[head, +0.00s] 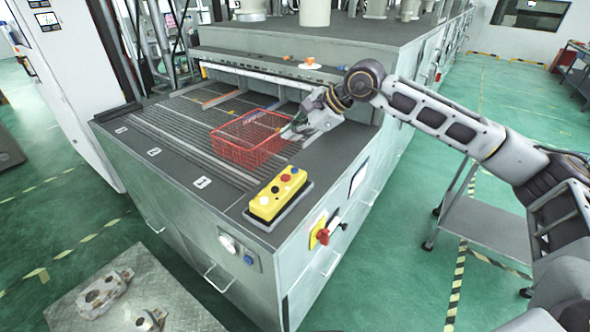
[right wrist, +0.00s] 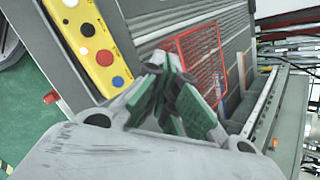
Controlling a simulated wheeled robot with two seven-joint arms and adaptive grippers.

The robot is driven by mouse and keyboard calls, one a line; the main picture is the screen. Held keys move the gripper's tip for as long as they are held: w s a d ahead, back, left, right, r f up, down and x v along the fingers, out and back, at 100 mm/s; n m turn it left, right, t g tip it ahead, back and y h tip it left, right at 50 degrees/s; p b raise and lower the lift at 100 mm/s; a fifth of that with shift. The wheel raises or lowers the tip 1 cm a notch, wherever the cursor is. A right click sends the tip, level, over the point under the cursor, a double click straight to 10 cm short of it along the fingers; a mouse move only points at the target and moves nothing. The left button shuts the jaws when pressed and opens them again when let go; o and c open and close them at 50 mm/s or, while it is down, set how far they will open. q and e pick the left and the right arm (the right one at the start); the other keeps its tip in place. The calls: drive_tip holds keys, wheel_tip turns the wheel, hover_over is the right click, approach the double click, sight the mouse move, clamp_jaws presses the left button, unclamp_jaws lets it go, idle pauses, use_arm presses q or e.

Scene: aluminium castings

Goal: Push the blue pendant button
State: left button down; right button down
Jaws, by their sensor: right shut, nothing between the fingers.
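The yellow pendant (head: 268,206) lies on the front right corner of the machine's top. Its blue button (head: 294,170) is at the far end, beside a red one; black and white buttons are nearer. In the right wrist view the pendant (right wrist: 95,68) is at upper left, with the blue button (right wrist: 118,81) at its lower end. My right gripper (head: 289,132) is shut and empty, beyond the pendant and above the red basket's right side. In the right wrist view its fingers (right wrist: 166,72) are to the right of the blue button, apart from it. My left gripper is not in view.
A red wire basket (head: 240,158) stands on the slatted bed behind the pendant. Metal castings (head: 103,295) lie on a low table at lower left.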

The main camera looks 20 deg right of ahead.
drive_tip(key=shift+a+r, duration=0.15)
idle(0.4)
drive_tip(key=b, duration=0.2)
hover_over(293, 172)
drive_tip(key=shift+f, duration=3.05)
drive_tip(key=shift+f+b, duration=0.95)
drive_tip(key=shift+f, duration=0.4)
drive_tip(key=shift+f, duration=0.1)
drive_tip(key=shift+f+b, duration=0.35)
drive_tip(key=shift+b, duration=0.35)
